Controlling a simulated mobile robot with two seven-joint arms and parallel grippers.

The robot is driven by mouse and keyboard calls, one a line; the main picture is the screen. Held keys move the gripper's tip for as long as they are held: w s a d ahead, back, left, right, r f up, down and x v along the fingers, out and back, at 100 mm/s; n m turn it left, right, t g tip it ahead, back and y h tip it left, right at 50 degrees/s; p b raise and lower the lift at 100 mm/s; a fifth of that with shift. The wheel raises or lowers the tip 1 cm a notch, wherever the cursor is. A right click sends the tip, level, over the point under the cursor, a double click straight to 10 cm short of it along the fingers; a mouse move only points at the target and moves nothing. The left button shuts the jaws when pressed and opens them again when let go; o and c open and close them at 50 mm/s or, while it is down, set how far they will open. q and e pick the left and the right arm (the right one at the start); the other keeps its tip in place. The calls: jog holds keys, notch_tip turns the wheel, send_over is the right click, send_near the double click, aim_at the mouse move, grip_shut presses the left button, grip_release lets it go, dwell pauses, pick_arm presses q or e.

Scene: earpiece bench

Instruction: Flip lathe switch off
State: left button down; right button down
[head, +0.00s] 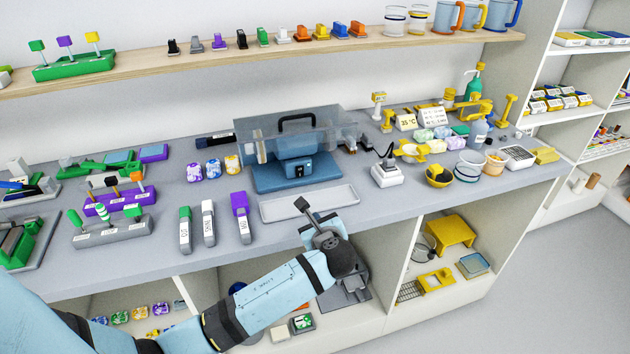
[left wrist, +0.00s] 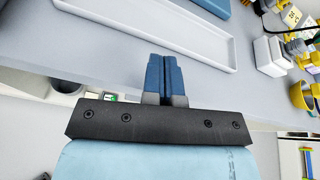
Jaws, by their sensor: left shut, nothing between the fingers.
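The lathe (head: 270,180) is a blue machine under a clear cover with a black handle, at the back middle of the bench. Its switch (head: 293,171) is a small dark plate with a light mark on the front of the blue base; its position is too small to tell. My left gripper (head: 303,206) is shut and empty, over the bench's front edge by the white tray, apart from the lathe. Its blue fingers (left wrist: 164,75) are together in the left wrist view, where only a blue corner of the lathe base (left wrist: 214,6) shows. My right gripper is not in view.
The shallow white tray (head: 335,193) lies between my left gripper and the lathe. A white device (head: 387,174) and a yellow bowl (head: 439,177) stand to the right. A shelf (head: 200,63) runs above.

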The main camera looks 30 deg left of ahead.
aim_at(300, 170)
pick_arm(q)
jog(key=w+r+m, duration=0.1)
jog(key=w+a+r+m+y, duration=0.1)
jog(key=shift+w+a+r+t, duration=0.3)
jog(key=shift+r+t, duration=0.1)
jog(key=shift+w+r+m+y, duration=0.1)
jog(key=shift+w+m+y, duration=0.05)
jog(key=shift+m+y, duration=0.2)
jog(key=x, duration=1.2)
jog(key=shift+w+a+r, duration=0.15)
jog(key=shift+w+r, duration=0.2)
jog(key=shift+w+a, duration=0.4)
jog(key=shift+a, duration=0.15)
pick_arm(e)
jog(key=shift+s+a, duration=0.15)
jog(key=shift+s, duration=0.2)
pick_arm(q)
jog(key=shift+r+p, duration=0.3)
jog(key=shift+p, duration=0.3)
jog(key=shift+w+a+f+p, duration=0.15)
jog(key=shift+p, duration=0.2)
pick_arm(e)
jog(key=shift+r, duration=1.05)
